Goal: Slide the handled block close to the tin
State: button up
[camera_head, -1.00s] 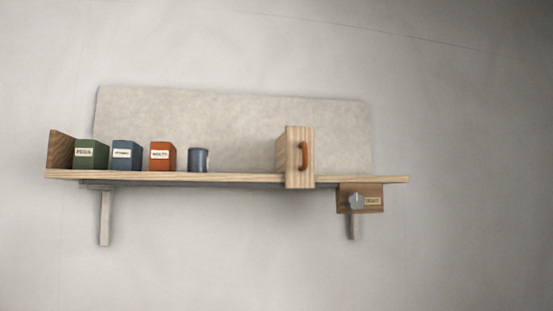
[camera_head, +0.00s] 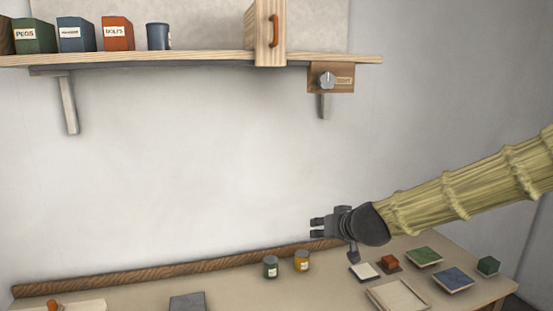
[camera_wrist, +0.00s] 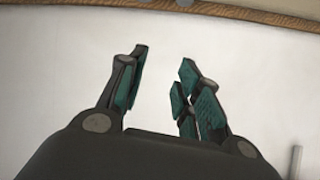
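The handled block (camera_head: 263,40) is a tall pale wooden block with an orange-brown handle (camera_head: 274,31) on its front. It stands on the wall shelf (camera_head: 210,57), overlapping the shelf's front edge, right of the tin. The tin (camera_head: 155,36) is a small blue-grey cylinder on the shelf, with a clear gap between it and the block. My gripper (camera_head: 315,228) is well below the shelf, in front of the wall, and points left in the head view. In the wrist view its fingers (camera_wrist: 163,75) are apart with nothing between them.
Red (camera_head: 118,34), blue (camera_head: 76,35) and green (camera_head: 34,36) labelled boxes stand left of the tin. A knob box (camera_head: 330,78) hangs under the shelf's right end.

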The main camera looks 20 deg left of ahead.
jog(key=a+r+n+t+y, duration=0.1)
jog(key=a+r, duration=0.1)
jog(key=r, duration=1.1)
jog(key=a+r+n+t+y, duration=0.1)
jog(key=a+r+y, duration=0.1)
jog(key=r, duration=1.1)
jog(key=n+t+y+p, duration=0.1)
jog(key=n+y, duration=0.1)
jog(key=y, duration=0.1)
send_near(277, 30)
jog(key=shift+p+x, duration=1.75)
jog(key=shift+x, duration=3.6)
grip_shut()
